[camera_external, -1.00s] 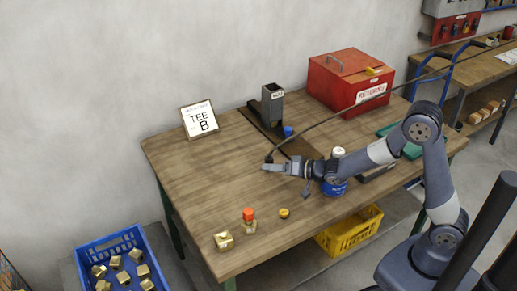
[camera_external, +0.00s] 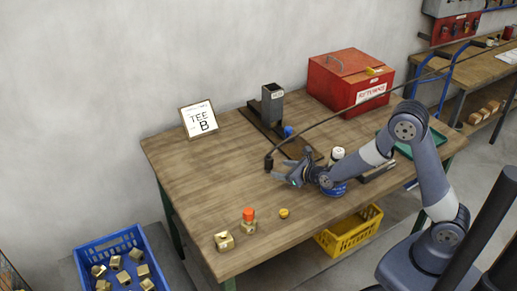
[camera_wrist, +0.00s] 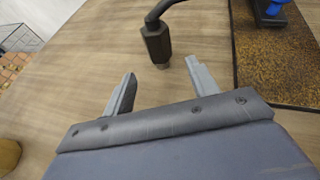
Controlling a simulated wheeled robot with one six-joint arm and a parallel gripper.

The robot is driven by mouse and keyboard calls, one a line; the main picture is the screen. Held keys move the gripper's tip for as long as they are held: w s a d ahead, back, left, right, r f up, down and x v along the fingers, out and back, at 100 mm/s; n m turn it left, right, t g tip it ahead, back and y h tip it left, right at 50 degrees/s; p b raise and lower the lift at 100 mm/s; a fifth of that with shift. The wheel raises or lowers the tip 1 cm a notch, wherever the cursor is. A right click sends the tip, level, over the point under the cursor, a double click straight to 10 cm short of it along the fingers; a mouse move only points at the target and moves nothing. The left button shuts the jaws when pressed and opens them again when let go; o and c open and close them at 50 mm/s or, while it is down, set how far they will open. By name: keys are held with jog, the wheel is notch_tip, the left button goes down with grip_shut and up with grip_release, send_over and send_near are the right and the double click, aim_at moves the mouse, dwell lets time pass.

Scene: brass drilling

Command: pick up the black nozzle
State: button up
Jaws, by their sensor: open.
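The black nozzle (camera_external: 268,163) hangs at the end of a dark hose over the left-middle of the wooden bench. In the wrist view the nozzle (camera_wrist: 157,42) points down toward the bench, just beyond the fingertips and between the lines of the two fingers. My gripper (camera_external: 283,170) is open and empty, a little to the right of the nozzle in the outside view. In the wrist view my gripper (camera_wrist: 160,75) shows both fingers spread apart. I cannot tell whether the nozzle tip touches the bench.
The dark hose (camera_external: 345,112) arches over the bench from the right. A dark mat (camera_wrist: 275,60) lies right of the nozzle. A red returns box (camera_external: 335,85) and a grey upright holder (camera_external: 272,104) stand behind. An orange-capped brass part (camera_external: 248,226) stands in front; the bench's left side is clear.

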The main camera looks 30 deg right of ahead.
aim_at(272, 168)
jog(key=shift+d+f+m, duration=0.15)
jog(key=shift+f+m, duration=0.05)
jog(key=shift+m, duration=0.5)
jog(key=shift+w, duration=0.2)
jog(key=shift+p+x, duration=1.45)
jog(key=shift+x, duration=2.2)
jog(key=shift+s, duration=0.15)
jog(key=shift+c, duration=0.3)
jog(key=c, duration=1)
